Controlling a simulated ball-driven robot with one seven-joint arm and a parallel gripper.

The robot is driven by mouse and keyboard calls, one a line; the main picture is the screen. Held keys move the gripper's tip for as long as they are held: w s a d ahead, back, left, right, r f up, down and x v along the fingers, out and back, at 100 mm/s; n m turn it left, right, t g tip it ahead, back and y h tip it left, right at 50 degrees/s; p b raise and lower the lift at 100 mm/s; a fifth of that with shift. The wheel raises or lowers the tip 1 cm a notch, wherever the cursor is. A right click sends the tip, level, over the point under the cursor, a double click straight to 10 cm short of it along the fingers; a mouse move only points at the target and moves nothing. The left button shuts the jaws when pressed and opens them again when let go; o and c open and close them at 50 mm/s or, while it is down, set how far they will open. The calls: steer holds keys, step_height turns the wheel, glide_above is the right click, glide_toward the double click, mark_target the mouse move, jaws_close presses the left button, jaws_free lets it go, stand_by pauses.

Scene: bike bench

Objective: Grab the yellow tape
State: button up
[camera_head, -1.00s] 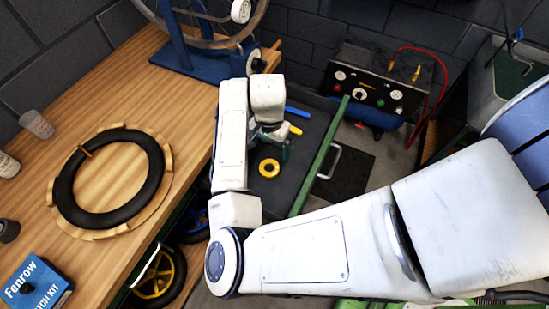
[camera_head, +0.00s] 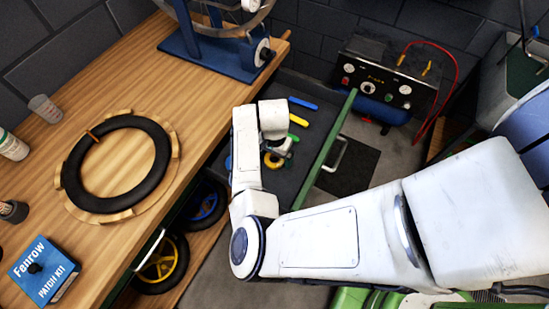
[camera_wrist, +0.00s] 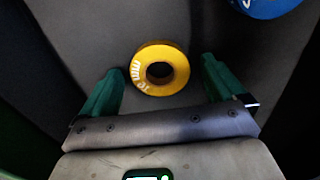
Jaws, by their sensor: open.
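The yellow tape (camera_wrist: 177,77) is a ring-shaped roll with white lettering, lying flat on the dark floor of an open drawer. In the head view the yellow tape (camera_head: 271,163) is partly hidden by my wrist. My gripper (camera_wrist: 160,80) is open, with one green finger to the left of the tape and the other to its right. Both fingers look apart from the tape, and nothing is held. In the head view my gripper (camera_head: 280,155) is over the drawer, mostly covered by my arm. How high the fingers are above the tape is hard to tell.
Blue (camera_head: 303,103) and yellow (camera_head: 298,121) tools lie farther back in the drawer. A blue round thing (camera_wrist: 265,5) shows at upper right of the wrist view. The drawer's green front (camera_head: 328,150) stands at right; the wooden bench (camera_head: 120,240) is at left.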

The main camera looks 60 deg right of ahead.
steer(key=c, duration=1.1)
steer(key=shift+r, duration=0.15)
